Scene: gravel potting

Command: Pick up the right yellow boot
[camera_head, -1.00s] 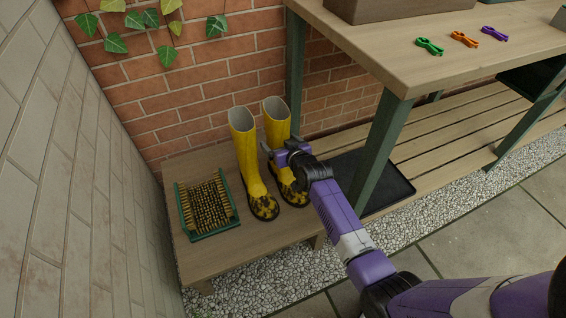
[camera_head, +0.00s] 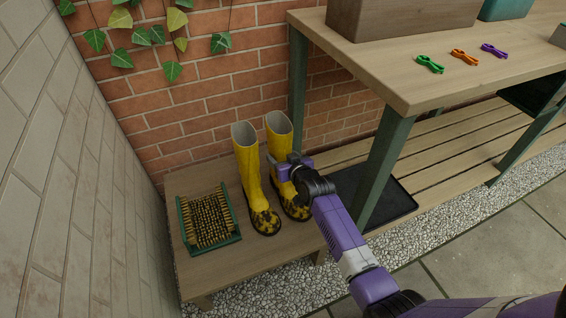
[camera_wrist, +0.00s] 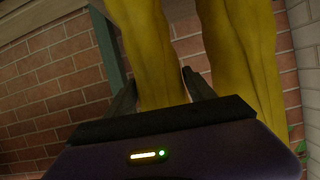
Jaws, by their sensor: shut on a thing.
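Two yellow boots with dark, muddy feet stand upright side by side on a low wooden bench. The right yellow boot (camera_head: 279,140) has my gripper (camera_head: 283,166) at its shaft, from the right side. In the wrist view the gripper's fingers (camera_wrist: 157,92) are on either side of the right boot's shaft (camera_wrist: 146,45), shut on it. The left yellow boot (camera_head: 248,165) stands close beside it and also shows in the wrist view (camera_wrist: 240,50). The right boot's foot is partly hidden by my arm in the head view.
A boot brush (camera_head: 209,218) in a green frame lies left of the boots on the low bench (camera_head: 250,262). A potting table (camera_head: 405,70) with a green leg (camera_head: 384,165) stands close on the right. A black tray (camera_head: 372,200) lies below it. Brick wall is behind.

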